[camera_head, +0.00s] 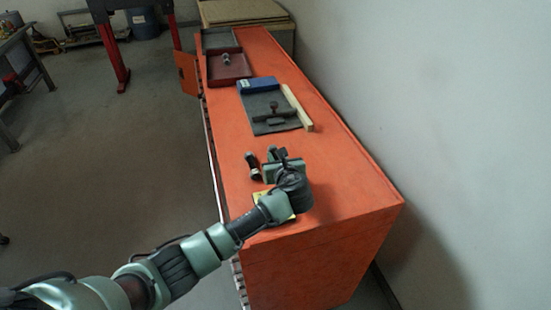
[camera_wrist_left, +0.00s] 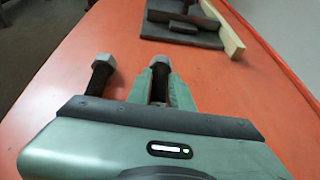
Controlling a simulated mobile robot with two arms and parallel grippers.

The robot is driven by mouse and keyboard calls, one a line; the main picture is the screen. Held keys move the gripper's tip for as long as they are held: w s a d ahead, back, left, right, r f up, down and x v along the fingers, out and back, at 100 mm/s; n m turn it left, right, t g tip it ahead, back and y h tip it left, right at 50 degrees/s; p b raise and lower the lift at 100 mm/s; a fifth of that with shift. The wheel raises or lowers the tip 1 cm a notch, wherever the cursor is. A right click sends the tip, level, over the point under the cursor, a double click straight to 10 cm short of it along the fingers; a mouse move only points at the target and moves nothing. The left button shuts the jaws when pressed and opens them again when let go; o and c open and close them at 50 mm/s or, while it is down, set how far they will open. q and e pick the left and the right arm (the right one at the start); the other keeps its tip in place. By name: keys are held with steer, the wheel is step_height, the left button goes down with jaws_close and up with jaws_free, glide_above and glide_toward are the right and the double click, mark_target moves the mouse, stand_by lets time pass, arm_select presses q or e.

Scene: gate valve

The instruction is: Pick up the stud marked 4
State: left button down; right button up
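Two dark studs with grey ends lie near each other on the orange bench top. One stud (camera_head: 253,166) lies just left of my left gripper (camera_head: 277,155); it also shows in the left wrist view (camera_wrist_left: 100,75). The other stud (camera_wrist_left: 160,80) is between the fingers of my left gripper (camera_wrist_left: 161,78), its grey end showing past the fingertips. The fingers lie close along both sides of its shaft; I cannot tell whether they press on it. No number is readable on either stud. My right gripper is not in view.
A yellow item (camera_head: 259,196) lies partly under my left arm. Farther back are a grey mat (camera_head: 262,103) with a dark metal part, a blue box (camera_head: 258,85), a wooden bar (camera_head: 297,108) and a dark red tray (camera_head: 240,71) with small metal parts. A wall stands along the right.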

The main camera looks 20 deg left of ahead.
arm_select(q)
steer(key=shift+s+f, duration=0.15)
steer(key=shift+f, duration=0.2)
steer(key=shift+s+f, duration=0.1)
steer(key=shift+f, duration=0.05)
stand_by(0.7)
stand_by(0.4)
